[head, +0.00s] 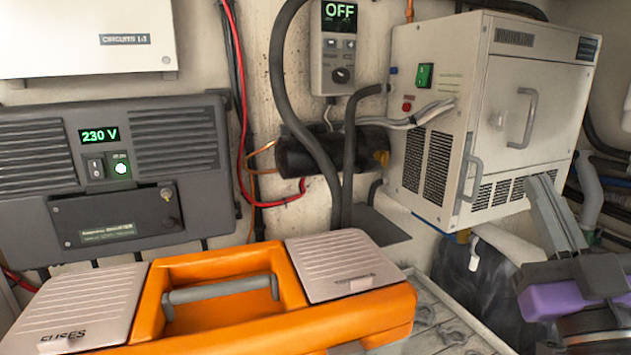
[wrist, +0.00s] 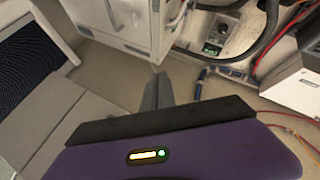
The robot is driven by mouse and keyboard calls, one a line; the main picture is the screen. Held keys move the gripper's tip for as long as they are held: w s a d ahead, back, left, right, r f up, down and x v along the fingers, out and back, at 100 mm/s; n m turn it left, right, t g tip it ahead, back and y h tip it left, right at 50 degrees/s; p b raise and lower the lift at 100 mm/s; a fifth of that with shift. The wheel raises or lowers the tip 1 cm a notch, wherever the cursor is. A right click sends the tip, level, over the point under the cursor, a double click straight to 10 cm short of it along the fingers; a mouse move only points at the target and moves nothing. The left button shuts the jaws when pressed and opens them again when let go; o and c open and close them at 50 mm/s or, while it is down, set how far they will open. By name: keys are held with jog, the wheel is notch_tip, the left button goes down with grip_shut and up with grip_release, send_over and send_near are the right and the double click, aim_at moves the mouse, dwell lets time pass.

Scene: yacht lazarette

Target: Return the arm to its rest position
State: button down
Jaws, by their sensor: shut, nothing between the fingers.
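My gripper (head: 543,186) is at the right of the head view, with long grey fingers pointing up and to the left from a purple and black body. The fingers are together and hold nothing. They overlap the lower right part of the white cabinet (head: 505,50) in the picture; whether they touch it I cannot tell. In the wrist view my gripper (wrist: 158,88) shows its closed fingers beyond the purple housing, which has a lit orange and green indicator. The rest of my arm is mostly out of view.
An orange toolbox (head: 350,318) with a grey handle and a lid marked FUSES fills the front. A dark inverter (head: 150,130) reading 230 V is on the left wall. A control unit (head: 330,58) reading OFF, hoses and red cables (head: 238,90) run along the back wall.

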jog(key=s+a+f+m+g+h, duration=0.1)
jog(key=s+f+m+g, duration=0.1)
jog(key=s+f, duration=0.6)
jog(key=s+a+f+m+g+h, duration=0.1)
jog(key=s+f+m, duration=0.15)
jog(key=f, duration=0.95)
jog(key=s+a+f+n+g+y, duration=0.1)
jog(key=s+a+f+g, duration=0.1)
jog(key=s+f, duration=0.6)
jog(key=s+a+f+n+g+y, duration=0.1)
jog(key=s+a+f+g+y, duration=0.1)
jog(key=s+f+g, duration=0.3)
jog(key=s+f, duration=0.4)
jog(key=s, duration=0.6)
jog(key=shift+f, duration=0.2)
jog(key=shift+a, duration=0.1)
